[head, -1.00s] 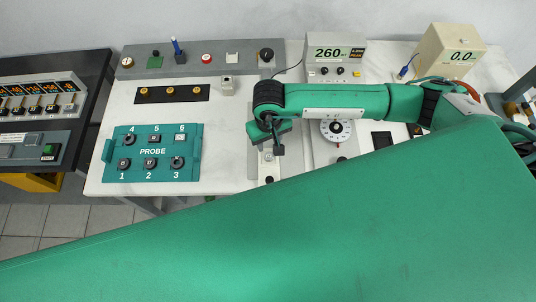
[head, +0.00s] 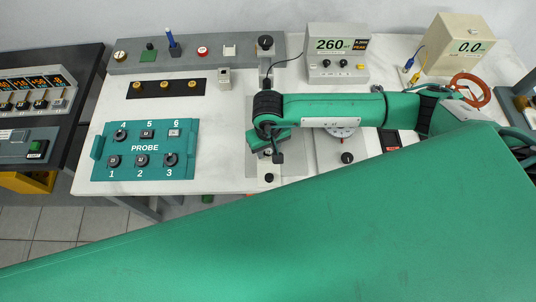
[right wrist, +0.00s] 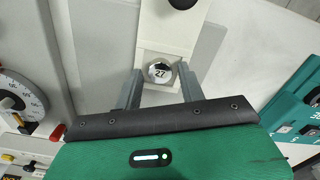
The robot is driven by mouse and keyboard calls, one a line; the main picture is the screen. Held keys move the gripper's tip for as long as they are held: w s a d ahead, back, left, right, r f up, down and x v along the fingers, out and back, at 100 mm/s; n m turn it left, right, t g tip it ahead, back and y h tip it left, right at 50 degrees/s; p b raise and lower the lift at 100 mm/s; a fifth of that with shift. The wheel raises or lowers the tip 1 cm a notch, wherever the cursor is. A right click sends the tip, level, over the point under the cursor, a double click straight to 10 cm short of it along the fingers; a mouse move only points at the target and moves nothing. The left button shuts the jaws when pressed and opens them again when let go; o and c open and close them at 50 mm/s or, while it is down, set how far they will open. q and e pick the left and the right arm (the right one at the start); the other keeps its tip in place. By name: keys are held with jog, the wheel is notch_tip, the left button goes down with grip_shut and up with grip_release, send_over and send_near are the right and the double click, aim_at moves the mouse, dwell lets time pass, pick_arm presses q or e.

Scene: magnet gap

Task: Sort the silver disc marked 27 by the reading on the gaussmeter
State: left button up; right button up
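The silver disc marked 27 (right wrist: 160,71) rests on a pale block in the right wrist view, between and just beyond my fingertips. My right gripper (right wrist: 159,84) is open, with one finger on each side of the disc and visible gaps. In the head view, my right gripper (head: 270,154) hangs over the pale strip and largely hides the disc. The gaussmeter (head: 337,52) at the back reads 260 mT, with PEAK in its side window. My left gripper is not in view.
A teal PROBE tray (head: 100,172) with several numbered places lies left. Behind it is a black strip with brass posts (head: 166,88). A beige meter (head: 459,44) reads 0.0. A bench with lit displays (head: 36,92) stands far left. My green body part covers the foreground.

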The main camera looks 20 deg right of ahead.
aim_at(269, 152)
jog(key=c, duration=0.7)
jog(key=shift+r+p, duration=0.9)
jog(key=shift+r, duration=1.6)
jog(key=shift+c, duration=0.2)
